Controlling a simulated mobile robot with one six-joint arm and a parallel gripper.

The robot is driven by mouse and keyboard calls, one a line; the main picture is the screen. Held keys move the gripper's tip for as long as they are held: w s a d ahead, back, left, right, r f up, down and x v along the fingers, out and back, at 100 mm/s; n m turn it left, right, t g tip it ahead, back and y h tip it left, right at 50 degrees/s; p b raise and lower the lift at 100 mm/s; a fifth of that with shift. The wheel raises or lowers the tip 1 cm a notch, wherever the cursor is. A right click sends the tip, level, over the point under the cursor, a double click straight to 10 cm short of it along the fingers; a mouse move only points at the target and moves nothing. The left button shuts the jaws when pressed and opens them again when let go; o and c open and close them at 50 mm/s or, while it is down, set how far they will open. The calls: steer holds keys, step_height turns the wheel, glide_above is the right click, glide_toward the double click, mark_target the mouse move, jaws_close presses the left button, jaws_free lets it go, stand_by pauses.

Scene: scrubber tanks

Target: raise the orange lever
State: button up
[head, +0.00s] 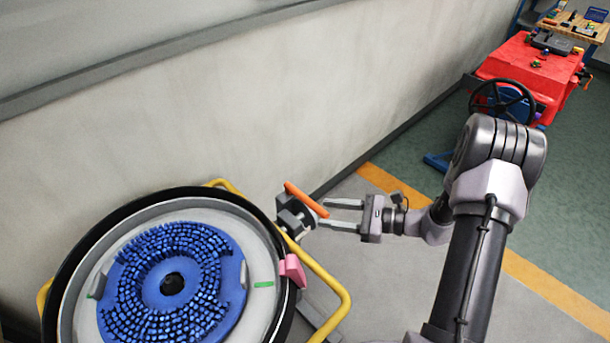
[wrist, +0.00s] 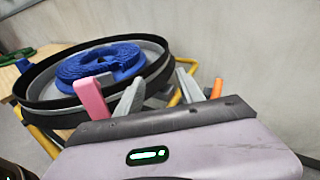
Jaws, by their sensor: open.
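The orange lever (head: 305,199) is a slim bar on a dark grey fitting (head: 293,217) at the right side of the round tank. It slopes down to the right in the head view. My gripper (head: 322,213) is open, its two fingers pointing left at the lever's lower right end. In the wrist view, the lever (wrist: 217,88) shows as a short orange piece just right of the right finger. My fingers there (wrist: 157,92) have nothing visible held between them. Whether a finger touches the lever cannot be told.
The tank (head: 80,245) holds a blue bristled disc (head: 215,255). A pink part (head: 293,270) sits on its rim, and a yellow tube frame (head: 338,285) surrounds it. A pale wall (head: 190,110) runs behind. A red machine (head: 525,70) stands at far right. Floor right of the tank is mostly clear.

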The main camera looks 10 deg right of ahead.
mark_target(315, 207)
steer(key=d+f+m+t+h, duration=0.2)
steer(key=d+f+m+t, duration=0.25)
steer(key=f, duration=0.25)
steer(key=d+f+m+t+h, duration=0.25)
steer(key=d+f+m, duration=0.2)
steer(key=f, duration=0.35)
steer(key=shift+m, duration=0.3)
steer(key=b+x, duration=0.1)
steer(key=x, duration=0.4)
steer(key=b+x, duration=0.1)
steer(key=x, duration=0.5)
steer(key=r+b+x, duration=0.1)
steer(key=b+x, duration=0.1)
steer(key=x, duration=0.4)
steer(key=shift+a, duration=0.25)
jaws_close()
